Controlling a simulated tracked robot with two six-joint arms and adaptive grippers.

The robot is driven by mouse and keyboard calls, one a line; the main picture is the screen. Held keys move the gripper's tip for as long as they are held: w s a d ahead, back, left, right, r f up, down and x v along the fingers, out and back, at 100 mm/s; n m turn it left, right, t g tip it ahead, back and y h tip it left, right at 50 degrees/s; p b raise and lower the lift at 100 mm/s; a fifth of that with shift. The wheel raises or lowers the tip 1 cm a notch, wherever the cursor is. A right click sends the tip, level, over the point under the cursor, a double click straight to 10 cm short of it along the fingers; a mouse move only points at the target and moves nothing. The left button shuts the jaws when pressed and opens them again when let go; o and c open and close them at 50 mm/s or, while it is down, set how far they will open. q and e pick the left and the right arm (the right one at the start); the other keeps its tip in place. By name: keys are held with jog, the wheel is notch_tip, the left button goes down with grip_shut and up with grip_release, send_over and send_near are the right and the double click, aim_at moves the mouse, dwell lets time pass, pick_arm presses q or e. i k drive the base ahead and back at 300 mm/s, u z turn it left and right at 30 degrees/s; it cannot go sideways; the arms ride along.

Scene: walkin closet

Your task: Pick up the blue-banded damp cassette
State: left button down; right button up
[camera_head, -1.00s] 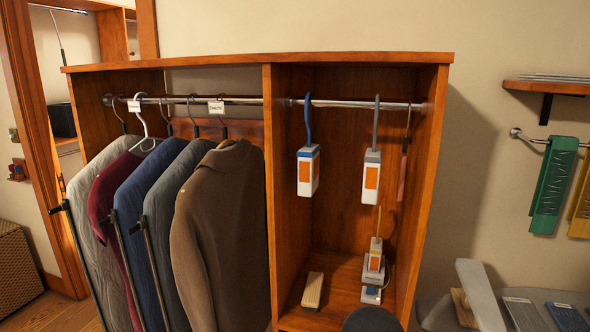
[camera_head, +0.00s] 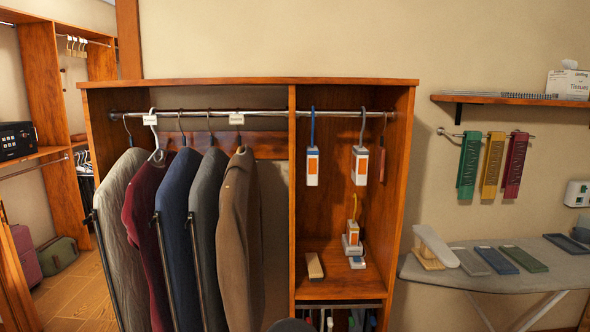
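The blue-banded damp cassette (camera_head: 312,168) is a white block with an orange front panel, a blue band near its top and a blue hook. It hangs upright from the rail (camera_head: 340,113) in the right bay of the wooden wardrobe. A smaller cassette with a yellow hook (camera_head: 353,232) stands on the shelf below, on a white and grey stack. Neither of my grippers is in view.
Several garments (camera_head: 236,230) hang in the left bay, with dark rods in front. A wooden brush or block (camera_head: 314,266) lies on the bay shelf (camera_head: 330,288). An ironing board (camera_head: 540,272) stands at the right. The space around the blue-banded cassette is clear.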

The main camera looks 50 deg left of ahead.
aim_at(312, 151)
jog(key=u, duration=1)
jog(key=k, duration=0.1)
jog(key=z, duration=1.35)
jog(key=i, duration=0.1)
jog(key=u, duration=2.4)
jog(key=i, duration=0.85)
jog(key=z, duration=0.25)
jog(key=k, duration=0.7)
jog(key=u, duration=0.25)
jog(key=i, duration=0.85)
jog(key=z, duration=0.05)
